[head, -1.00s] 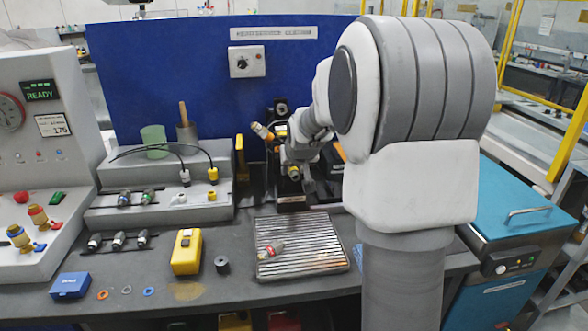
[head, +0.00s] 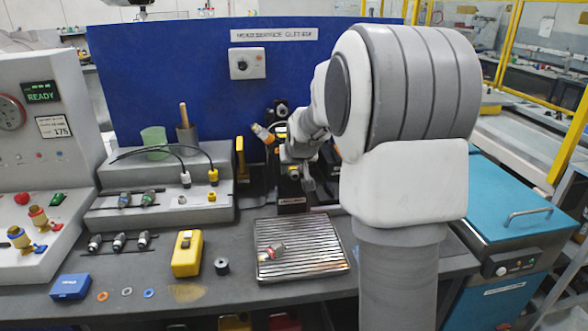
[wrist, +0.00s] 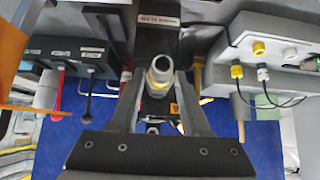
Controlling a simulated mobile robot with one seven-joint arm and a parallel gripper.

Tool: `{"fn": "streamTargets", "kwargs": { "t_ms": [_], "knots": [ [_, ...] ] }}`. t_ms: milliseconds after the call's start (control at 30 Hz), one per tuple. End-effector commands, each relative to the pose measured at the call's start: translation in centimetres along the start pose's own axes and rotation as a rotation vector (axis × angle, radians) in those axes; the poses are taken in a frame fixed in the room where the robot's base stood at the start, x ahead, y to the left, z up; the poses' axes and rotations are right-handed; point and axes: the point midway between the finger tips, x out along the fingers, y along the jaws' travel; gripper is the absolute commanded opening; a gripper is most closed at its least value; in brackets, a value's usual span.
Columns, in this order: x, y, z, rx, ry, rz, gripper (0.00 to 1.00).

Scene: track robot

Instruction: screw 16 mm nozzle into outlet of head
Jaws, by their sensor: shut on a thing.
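My gripper (wrist: 160,92) is shut on a silver, ring-ended cylindrical piece with a yellow band, apparently the nozzle (wrist: 160,68), in the wrist view. Its open round end faces the camera between the fingertips. In the head view my gripper (head: 294,165) is at the dark upright stand (head: 292,202) at the back of the bench, and the held piece is too small to make out. An orange-and-white fitting (head: 262,133) sticks out up and left by the stand; whether it belongs to the head is unclear. I cannot make out the outlet or any contact with it.
A ribbed metal tray (head: 335,262) holds a red-and-silver fitting (head: 272,251). A grey stepped rack (head: 160,211) with fittings and cables stands behind. A blue panel (head: 180,75) closes the back.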

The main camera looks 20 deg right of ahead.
Motion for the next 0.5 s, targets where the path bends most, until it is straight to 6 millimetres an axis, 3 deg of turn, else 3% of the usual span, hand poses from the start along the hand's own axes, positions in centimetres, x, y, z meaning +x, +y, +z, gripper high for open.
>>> {"fn": "streamTargets", "kwargs": {
  "t_ms": [433,467,500],
  "knots": [
    [0.75,0.00,-0.89,0.000,0.001,0.000,0.00],
    [0.75,0.00,-0.89,0.000,0.001,0.000,0.50],
    [0.74,0.00,-0.87,0.000,0.001,0.000,0.57]
  ]
}}
